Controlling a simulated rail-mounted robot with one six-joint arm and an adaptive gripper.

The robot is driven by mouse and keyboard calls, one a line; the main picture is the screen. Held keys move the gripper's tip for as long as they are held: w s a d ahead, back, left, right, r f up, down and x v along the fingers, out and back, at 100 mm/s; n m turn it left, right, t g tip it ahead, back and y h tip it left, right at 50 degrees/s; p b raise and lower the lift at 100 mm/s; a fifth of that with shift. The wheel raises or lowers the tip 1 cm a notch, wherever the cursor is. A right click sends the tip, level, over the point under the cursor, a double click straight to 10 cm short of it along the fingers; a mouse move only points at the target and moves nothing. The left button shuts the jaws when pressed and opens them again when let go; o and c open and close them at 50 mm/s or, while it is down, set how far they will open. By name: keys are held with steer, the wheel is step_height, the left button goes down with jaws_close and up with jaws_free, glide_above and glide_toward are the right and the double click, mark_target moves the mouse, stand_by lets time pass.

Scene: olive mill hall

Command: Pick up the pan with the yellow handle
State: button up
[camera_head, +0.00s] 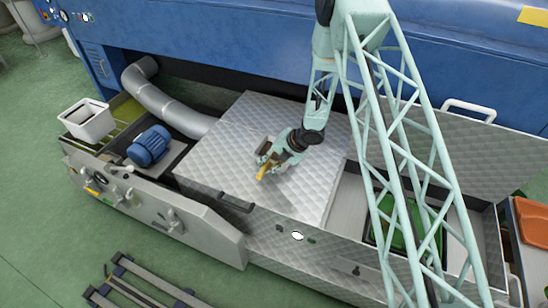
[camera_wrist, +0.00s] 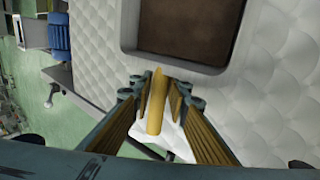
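The pan (camera_head: 265,146) lies on the quilted metal cover, partly hidden by my gripper in the head view. In the wrist view, the pan (camera_wrist: 180,62) shows at the top as a brown inside with a grey rim. Its yellow handle (camera_wrist: 156,103) points down toward the camera, between my fingers. My gripper (camera_wrist: 158,90) is open around the handle, with a small gap seeming to show on each side. In the head view, my gripper (camera_head: 268,167) is low over the cover, at the handle.
The quilted metal cover (camera_head: 225,155) is otherwise clear around the pan. A blue motor (camera_head: 149,146) and a white box (camera_head: 87,119) stand to the left. A dark bar handle (camera_head: 236,202) sits at the cover's front edge. Right of it is an open bay with a green crate (camera_head: 393,238).

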jaws_close()
steer(key=shift+r, duration=0.2)
steer(key=shift+r+p, duration=0.45)
steer(key=shift+r, duration=1.2)
steer(key=s+d, duration=0.2)
steer(key=s, duration=0.5)
steer(key=s+d+r, duration=0.1)
steer(key=s+d, duration=0.1)
steer(key=s, duration=0.6)
steer(key=shift+s+d+r+b, duration=0.15)
steer(key=shift+d+b, duration=0.1)
steer(key=shift+b, duration=0.1)
